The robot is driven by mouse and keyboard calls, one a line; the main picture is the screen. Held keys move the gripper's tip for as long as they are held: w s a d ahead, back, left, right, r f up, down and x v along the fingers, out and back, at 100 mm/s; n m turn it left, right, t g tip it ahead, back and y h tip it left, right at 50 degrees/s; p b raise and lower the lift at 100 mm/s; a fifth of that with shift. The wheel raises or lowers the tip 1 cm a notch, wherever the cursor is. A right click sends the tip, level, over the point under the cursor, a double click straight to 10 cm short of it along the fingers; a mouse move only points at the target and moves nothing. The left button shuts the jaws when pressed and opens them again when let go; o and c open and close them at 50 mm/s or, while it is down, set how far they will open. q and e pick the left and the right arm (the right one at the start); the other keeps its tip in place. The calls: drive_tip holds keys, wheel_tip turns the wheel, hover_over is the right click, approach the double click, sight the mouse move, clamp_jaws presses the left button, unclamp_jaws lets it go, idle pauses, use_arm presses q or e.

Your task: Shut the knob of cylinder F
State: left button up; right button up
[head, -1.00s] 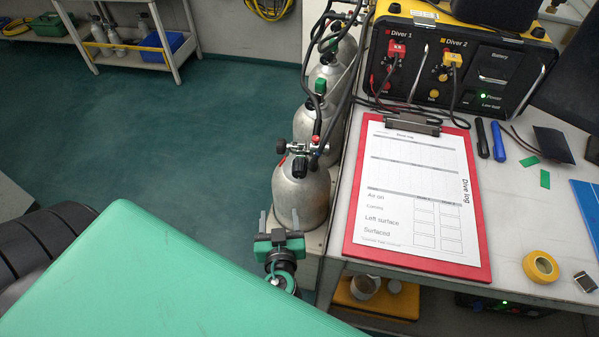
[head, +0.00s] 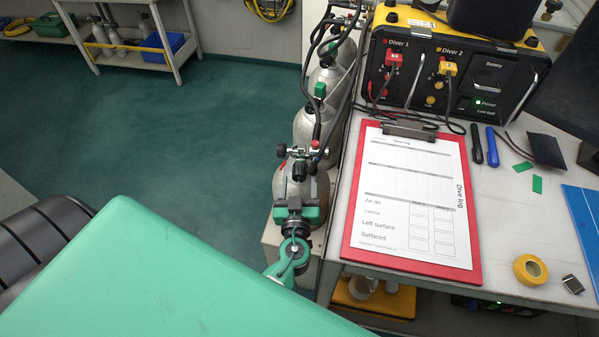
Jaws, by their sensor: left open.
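A row of grey air cylinders stands along the left side of the table. The nearest cylinder (head: 283,187) has a valve with a black knob (head: 299,171) facing me, another black knob (head: 281,150) on its left side, and a red fitting. No letter can be read on the cylinders, so I cannot tell which is F. My left gripper (head: 298,188) is open at the near side of the nearest cylinder, just below the front black knob. It hides the lower part of that cylinder. I cannot tell whether the fingers touch anything. My right gripper is out of view.
Dark hoses (head: 322,95) run up from the cylinder valves. The table (head: 500,215) to the right holds a red clipboard (head: 476,240), a diver panel (head: 470,75), pens and yellow tape (head: 530,269). The green floor (head: 190,140) on the left is clear.

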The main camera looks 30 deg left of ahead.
use_arm(q)
drive_tip(key=shift+x, duration=1.45)
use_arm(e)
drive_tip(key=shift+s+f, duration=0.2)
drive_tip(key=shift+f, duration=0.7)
use_arm(q)
drive_tip(key=c, duration=1)
